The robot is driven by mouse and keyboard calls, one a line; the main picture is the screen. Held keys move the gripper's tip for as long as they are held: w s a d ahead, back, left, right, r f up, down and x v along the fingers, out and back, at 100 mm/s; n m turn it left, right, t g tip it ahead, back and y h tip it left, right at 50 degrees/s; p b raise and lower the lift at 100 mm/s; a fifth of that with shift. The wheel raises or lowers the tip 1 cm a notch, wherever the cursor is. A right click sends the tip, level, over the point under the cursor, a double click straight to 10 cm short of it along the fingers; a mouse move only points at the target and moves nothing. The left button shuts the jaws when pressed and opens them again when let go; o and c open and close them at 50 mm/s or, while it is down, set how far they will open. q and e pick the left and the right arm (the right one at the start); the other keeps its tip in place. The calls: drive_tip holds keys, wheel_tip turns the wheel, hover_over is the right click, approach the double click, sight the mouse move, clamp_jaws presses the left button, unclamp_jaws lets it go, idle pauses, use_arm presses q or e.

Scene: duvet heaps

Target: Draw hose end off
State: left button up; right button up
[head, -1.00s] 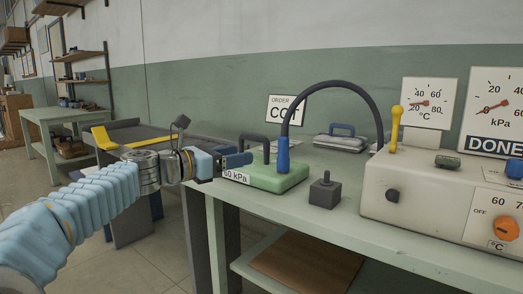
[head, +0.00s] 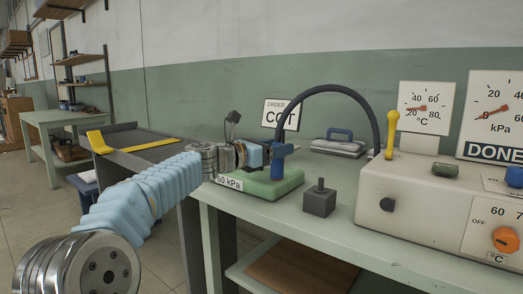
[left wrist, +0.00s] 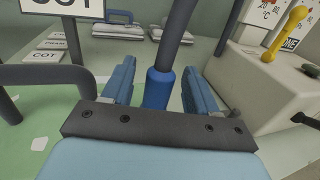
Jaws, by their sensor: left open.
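The blue hose end (head: 277,168) stands upright on the green pad (head: 285,188), which has a "60 kPa" label. A black hose (head: 325,89) arches from it to the beige machine (head: 420,205). My left gripper (head: 276,150) is at the hose end. In the left wrist view its open fingers (left wrist: 160,82) stand on either side of the blue hose end (left wrist: 158,92), with gaps visible on both sides. The hose end's foot is hidden behind the gripper body in that view. My right gripper is not in view.
A grey block with a peg (head: 319,199) stands right of the pad. A yellow lever (head: 392,132) rises from the machine. An "ORDER COT" sign (head: 281,114) and a folded pack with a blue handle (head: 339,143) are behind. The front of the table is clear.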

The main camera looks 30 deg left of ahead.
use_arm(q)
drive_tip(key=shift+w+d, duration=0.1)
drive_tip(key=shift+w, duration=0.2)
clamp_jaws()
drive_tip(key=shift+r+p, duration=2.85)
drive_tip(key=shift+f, duration=0.1)
